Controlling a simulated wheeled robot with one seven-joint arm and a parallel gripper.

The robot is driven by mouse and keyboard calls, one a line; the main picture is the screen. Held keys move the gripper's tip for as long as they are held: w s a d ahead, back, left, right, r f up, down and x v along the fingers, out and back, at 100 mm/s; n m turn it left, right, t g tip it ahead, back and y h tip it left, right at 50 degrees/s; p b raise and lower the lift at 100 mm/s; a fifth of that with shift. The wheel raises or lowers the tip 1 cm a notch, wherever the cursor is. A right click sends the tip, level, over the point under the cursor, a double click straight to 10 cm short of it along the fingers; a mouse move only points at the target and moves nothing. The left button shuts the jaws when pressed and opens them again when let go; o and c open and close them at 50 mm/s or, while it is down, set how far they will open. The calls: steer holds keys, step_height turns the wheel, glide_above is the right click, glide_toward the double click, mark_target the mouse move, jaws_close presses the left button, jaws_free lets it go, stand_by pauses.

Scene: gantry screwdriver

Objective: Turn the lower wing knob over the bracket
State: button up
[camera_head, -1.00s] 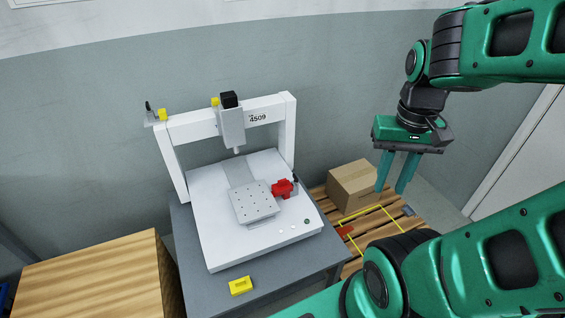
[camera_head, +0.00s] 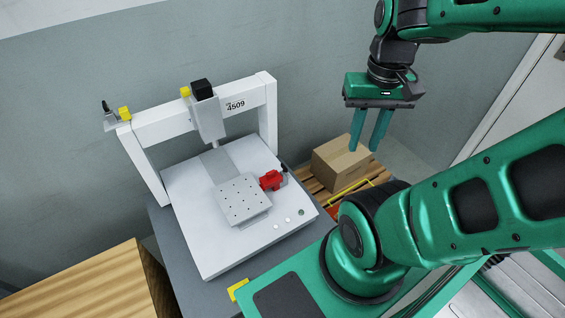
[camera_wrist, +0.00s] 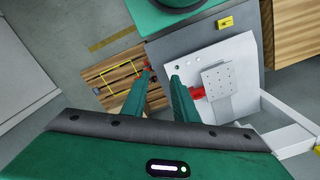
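The white gantry machine (camera_head: 205,205) stands on a grey table. A grey bracket (camera_head: 111,124) juts from the left end of its crossbeam, with a small yellow knob-like part (camera_head: 124,113) and a black-tipped post on it. A second yellow part (camera_head: 185,91) sits higher, beside the black-topped spindle head (camera_head: 206,110). Which is the lower wing knob, and its wing shape, are too small to tell. My gripper (camera_head: 365,148) hangs empty right of the machine, well away from both, fingers apart and pointing down. It also shows in the wrist view (camera_wrist: 161,75).
A red part (camera_head: 271,180) sits on the machine bed by the perforated plate (camera_head: 243,200). A cardboard box (camera_head: 338,163) stands on a pallet behind my arm. A wooden surface (camera_head: 85,285) is at lower left. A yellow block (camera_head: 237,290) lies at the table's front edge.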

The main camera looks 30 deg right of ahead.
steer(key=w+d+f+n, duration=0.1)
steer(key=w+f+n, duration=0.35)
steer(key=w, duration=0.95)
steer(key=n, duration=0.2)
glide_above(284, 166)
step_height(284, 166, down, 18)
step_height(284, 166, down, 10)
steer(key=shift+d+r, duration=0.1)
steer(key=shift+r, duration=0.05)
jaws_close()
